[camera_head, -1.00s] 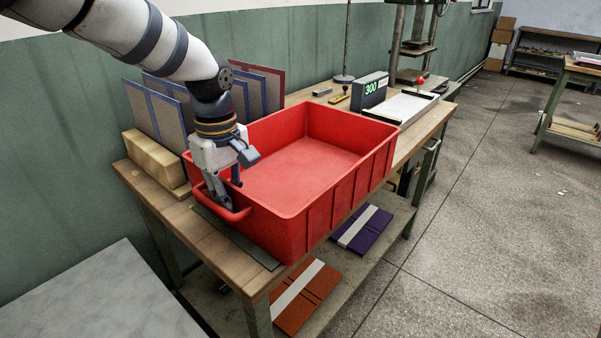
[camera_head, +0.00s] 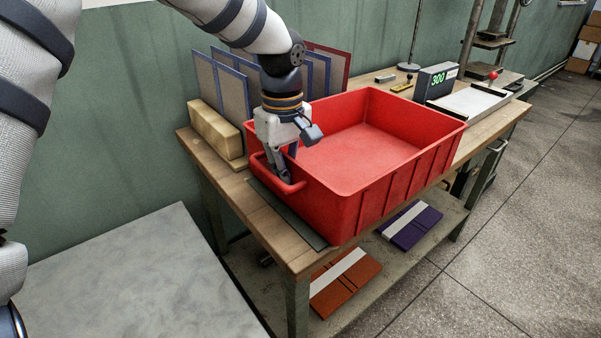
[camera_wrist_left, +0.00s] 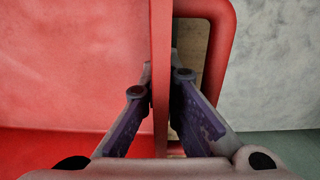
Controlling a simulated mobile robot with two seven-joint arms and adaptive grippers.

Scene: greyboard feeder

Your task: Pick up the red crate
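The red crate (camera_head: 362,200) is a large, empty open box on the wooden workbench. It stands level, with a loop handle (camera_head: 277,178) on its near left end wall. My left gripper (camera_head: 283,176) points down at this end. In the left wrist view its fingers (camera_wrist_left: 161,82) straddle the crate's thin red wall, one finger inside and one on the handle side, and seem shut on it. The handle loop (camera_wrist_left: 222,55) shows on the right there. The fingertips are partly hidden by the handle in the head view. My right gripper is not in view.
Framed boards (camera_head: 232,85) and a wooden block (camera_head: 214,129) stand by the wall, left of the crate. A display reading 300 (camera_head: 436,83) and a white tray (camera_head: 470,103) lie beyond it. Orange (camera_head: 345,282) and purple (camera_head: 410,226) boards lie on the lower shelf. A grey tabletop (camera_head: 125,280) is at lower left.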

